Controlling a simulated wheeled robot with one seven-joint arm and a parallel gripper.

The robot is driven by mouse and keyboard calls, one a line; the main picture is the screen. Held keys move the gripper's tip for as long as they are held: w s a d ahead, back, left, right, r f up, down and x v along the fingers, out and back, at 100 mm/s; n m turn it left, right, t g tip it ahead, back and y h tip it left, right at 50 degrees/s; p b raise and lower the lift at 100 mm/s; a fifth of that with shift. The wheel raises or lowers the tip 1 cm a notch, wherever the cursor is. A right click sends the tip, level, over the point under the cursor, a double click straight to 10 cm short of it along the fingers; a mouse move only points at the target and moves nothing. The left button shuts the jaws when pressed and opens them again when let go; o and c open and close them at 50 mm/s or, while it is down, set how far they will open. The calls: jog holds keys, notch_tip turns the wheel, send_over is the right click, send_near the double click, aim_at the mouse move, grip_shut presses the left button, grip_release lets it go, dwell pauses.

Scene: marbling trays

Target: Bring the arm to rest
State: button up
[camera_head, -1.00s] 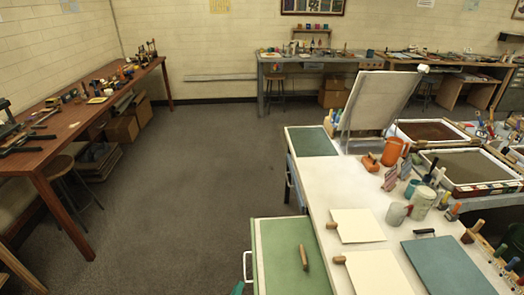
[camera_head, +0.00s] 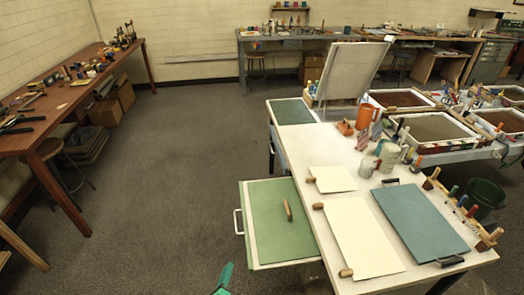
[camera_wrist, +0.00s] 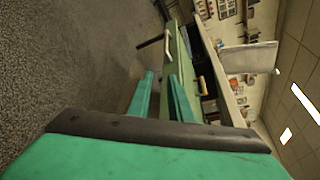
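My gripper is at the bottom edge of the head view, where only a green part of it (camera_head: 222,280) shows. In the wrist view its two green fingers (camera_wrist: 161,77) stand apart with nothing between them, so it is open and empty. It is near the worktable's left side, apart from the pulled-out green panel (camera_head: 262,236). That panel has a wooden handle (camera_head: 288,210) on top and a metal handle at its left side. The wrist view is tilted and also shows the green panel (camera_wrist: 181,68).
A wooden bench (camera_head: 60,105) runs along the left wall. The grey floor (camera_head: 150,180) between them is clear.

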jog(key=s+d+r+n+t+y, duration=0.1)
jog(key=s+d+r+n, duration=0.45)
jog(key=s+d, duration=0.35)
jog(key=s+d+r+n+t+y, duration=0.1)
jog(key=s+d+r+n, duration=0.45)
jog(key=s, duration=0.55)
jog(key=s+r+n+g, duration=0.1)
jog(key=s+r+n, duration=0.6)
jog(key=s, duration=0.4)
jog(key=s+r+n+g, duration=0.1)
jog(key=s+r+n, duration=0.7)
jog(key=s, duration=0.3)
jog(key=shift+s+r+y, duration=0.35)
jog(key=shift+r+y, duration=0.05)
jog(key=shift+r, duration=0.35)
jog(key=shift+s+a, duration=0.1)
jog(key=shift+a, duration=0.05)
